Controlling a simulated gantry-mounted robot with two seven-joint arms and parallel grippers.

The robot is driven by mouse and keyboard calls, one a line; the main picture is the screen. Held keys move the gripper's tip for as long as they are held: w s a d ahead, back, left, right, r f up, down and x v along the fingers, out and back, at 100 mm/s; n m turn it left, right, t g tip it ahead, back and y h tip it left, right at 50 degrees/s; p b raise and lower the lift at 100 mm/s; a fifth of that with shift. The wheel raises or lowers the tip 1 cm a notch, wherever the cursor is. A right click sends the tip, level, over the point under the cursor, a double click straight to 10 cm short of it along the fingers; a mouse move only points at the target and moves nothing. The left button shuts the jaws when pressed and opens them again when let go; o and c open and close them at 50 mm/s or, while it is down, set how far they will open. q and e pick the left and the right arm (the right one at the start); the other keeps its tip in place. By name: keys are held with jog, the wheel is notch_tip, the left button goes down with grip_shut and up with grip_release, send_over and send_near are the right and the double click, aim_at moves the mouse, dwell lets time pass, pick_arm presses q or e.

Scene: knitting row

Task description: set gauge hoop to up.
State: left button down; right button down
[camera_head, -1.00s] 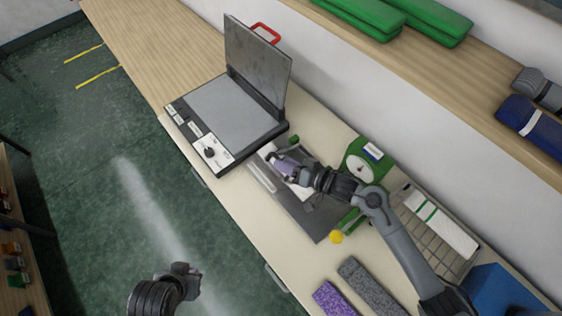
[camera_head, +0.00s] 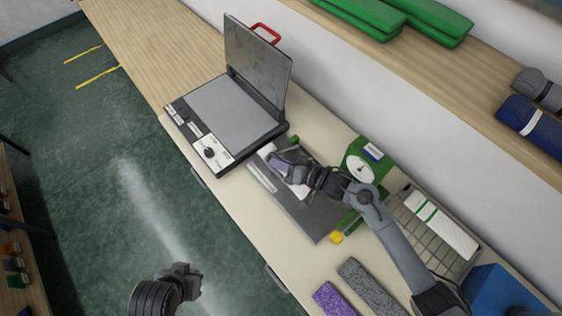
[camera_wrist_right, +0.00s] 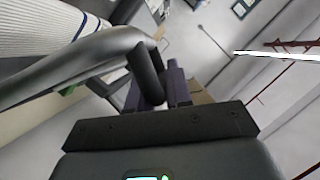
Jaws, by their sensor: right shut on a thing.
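A bent grey metal bar, which looks like the gauge hoop (camera_wrist_right: 75,68), crosses the upper left of the right wrist view. Its dark end section bends down between the fingers. My right gripper (camera_head: 279,167) is shut on that section; its purple-tinted fingers also show in the wrist view (camera_wrist_right: 152,92). In the head view the gripper is over a grey plate (camera_head: 312,218) on the bench, and I cannot make out the hoop there. My left gripper (camera_head: 190,280) hangs over the green floor, clear of the bench; its jaw opening is unclear.
An open press with a raised grey lid (camera_head: 257,70) stands left of the plate. A green device with a white dial (camera_head: 358,168) is close to my right wrist. A yellow ball (camera_head: 337,237), a purple strip (camera_head: 330,297) and a grey strip (camera_head: 370,285) are nearer the front.

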jog(key=shift+r, duration=0.1)
jog(key=shift+w+d+r+p, duration=0.3)
jog(key=shift+r+p, duration=0.15)
jog(key=shift+p, duration=0.15)
jog(key=w+d+r+m+y+p, duration=0.2)
jog(key=w+d+r+m, duration=0.3)
jog(key=d, duration=0.2)
jog(key=shift+d+y, duration=0.2)
jog(key=shift+y, duration=0.2)
jog(key=shift+w, duration=0.1)
jog(key=c, duration=1.1)
grip_release()
jog(key=shift+d, duration=0.1)
